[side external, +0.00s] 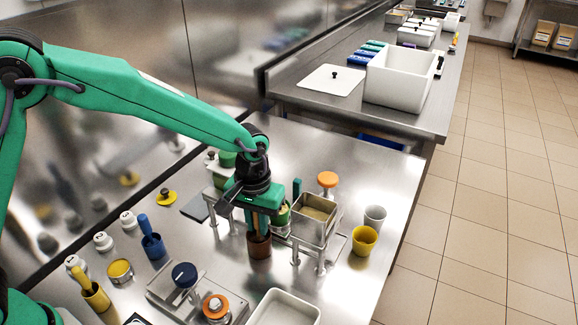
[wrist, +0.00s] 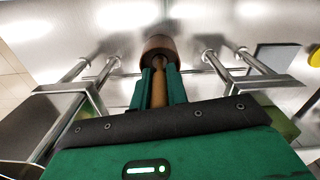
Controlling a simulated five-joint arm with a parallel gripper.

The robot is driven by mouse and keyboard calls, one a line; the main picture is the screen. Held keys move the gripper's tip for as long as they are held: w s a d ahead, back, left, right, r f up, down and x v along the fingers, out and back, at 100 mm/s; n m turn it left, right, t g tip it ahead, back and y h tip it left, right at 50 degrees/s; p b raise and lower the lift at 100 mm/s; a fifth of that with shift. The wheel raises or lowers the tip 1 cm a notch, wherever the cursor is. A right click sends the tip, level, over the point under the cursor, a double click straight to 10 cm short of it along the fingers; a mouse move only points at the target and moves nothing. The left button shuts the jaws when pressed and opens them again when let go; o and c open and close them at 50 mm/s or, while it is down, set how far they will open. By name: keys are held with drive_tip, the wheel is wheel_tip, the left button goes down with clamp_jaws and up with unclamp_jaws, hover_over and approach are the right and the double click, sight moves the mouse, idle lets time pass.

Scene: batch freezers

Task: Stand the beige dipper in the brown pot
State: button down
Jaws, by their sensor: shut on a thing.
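The brown pot (side external: 260,247) stands upright on the steel table, directly below my gripper (side external: 257,219). My gripper points down with its green fingers shut on the beige dipper (wrist: 158,93), whose tan handle shows between the fingers in the wrist view. The brown pot (wrist: 159,43) lies just past the fingertips there, and the dipper's lower end runs to its mouth. The fingers hide most of the dipper in the side view. Whether it touches the pot's bottom cannot be told.
A steel rack with a square pan (side external: 314,220) stands close to the right of my gripper. A yellow cup (side external: 364,240) and a grey cup (side external: 375,216) stand farther right. A blue pot (side external: 153,245) is to the left. A white tray (side external: 284,309) and a scale (side external: 184,278) are in front.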

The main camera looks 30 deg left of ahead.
drive_tip(key=c, duration=0.8)
unclamp_jaws()
drive_tip(key=shift+r, duration=0.2)
drive_tip(key=shift+r, duration=3.3)
